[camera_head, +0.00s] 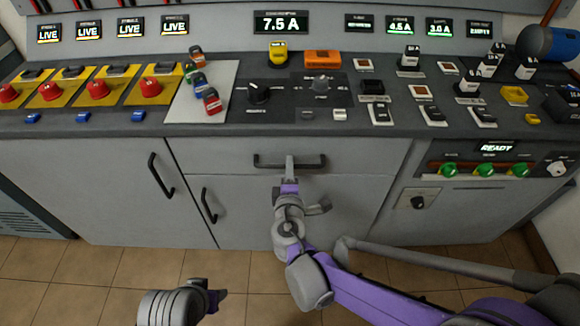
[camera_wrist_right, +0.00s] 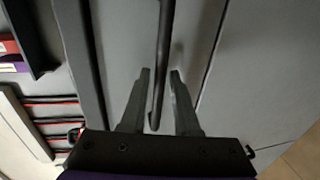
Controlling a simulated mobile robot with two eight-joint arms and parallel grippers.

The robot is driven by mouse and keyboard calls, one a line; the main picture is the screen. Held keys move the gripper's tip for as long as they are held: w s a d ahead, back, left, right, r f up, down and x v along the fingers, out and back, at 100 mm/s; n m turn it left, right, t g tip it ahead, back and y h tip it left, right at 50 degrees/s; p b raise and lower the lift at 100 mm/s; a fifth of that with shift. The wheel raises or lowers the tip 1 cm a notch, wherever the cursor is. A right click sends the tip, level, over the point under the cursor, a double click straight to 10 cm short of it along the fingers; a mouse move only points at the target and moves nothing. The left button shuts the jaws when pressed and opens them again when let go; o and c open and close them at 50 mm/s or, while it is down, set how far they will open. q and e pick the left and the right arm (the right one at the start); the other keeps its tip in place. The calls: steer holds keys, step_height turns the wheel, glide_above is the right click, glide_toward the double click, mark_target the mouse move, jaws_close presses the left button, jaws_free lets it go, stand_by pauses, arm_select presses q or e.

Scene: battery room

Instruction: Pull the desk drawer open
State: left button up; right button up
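The desk drawer (camera_head: 220,157) is a wide grey front under the desk edge and looks flush with the cabinet. Its black bar handle (camera_head: 314,160) runs across the middle. My right gripper (camera_head: 289,164) is at the handle's middle. In the right wrist view, the handle (camera_wrist_right: 162,75) passes between the two fingers of the right gripper (camera_wrist_right: 160,72). The fingers stand apart, with small gaps showing beside the bar. My left gripper (camera_head: 222,294) is low in the head view, away from the drawer; its finger opening is not clear.
Cabinet doors with black handles (camera_head: 160,174) (camera_head: 209,205) are left of and below the drawer. A panel with green knobs (camera_head: 449,169) is at the right. Tiled floor (camera_head: 110,270) is in front.

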steer(key=shift+w+f, duration=0.1)
steer(key=shift+w, duration=0.5)
jaws_close()
stand_by(1.1)
